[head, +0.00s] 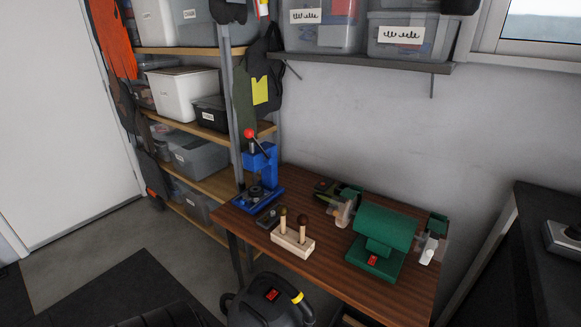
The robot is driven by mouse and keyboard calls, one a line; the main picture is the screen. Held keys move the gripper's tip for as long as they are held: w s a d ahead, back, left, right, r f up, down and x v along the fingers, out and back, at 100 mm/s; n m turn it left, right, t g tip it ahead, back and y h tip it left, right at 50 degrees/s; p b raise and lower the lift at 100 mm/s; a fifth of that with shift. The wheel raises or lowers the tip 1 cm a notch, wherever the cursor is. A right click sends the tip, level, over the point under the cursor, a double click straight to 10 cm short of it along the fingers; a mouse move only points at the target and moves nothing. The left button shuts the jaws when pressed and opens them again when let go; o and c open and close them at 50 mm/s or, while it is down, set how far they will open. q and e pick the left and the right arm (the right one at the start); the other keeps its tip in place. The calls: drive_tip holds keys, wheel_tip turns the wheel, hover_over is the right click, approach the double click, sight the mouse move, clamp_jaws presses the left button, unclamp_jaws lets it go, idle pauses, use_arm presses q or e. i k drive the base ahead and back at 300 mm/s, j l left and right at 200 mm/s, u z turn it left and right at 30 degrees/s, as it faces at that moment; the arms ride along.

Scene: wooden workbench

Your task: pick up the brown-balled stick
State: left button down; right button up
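The brown-balled stick (302,229) stands upright in a pale wooden block (293,245) on the workbench. Its dark reddish-brown ball is on top and its pale shaft runs down to the block. A second stick (283,219) with a dark olive ball stands just left of it in the same block. The lower ends of both sticks are hidden. Neither of my grippers is in the head view.
The block stands on the wooden workbench (340,286). A blue press (261,172) with a red knob is left of it, beside a small dark block (268,218). A green bench grinder (385,228) is to the right. A black vacuum (262,308) stands below in front.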

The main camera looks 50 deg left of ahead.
sight(303, 219)
drive_tip(key=u, duration=1.45)
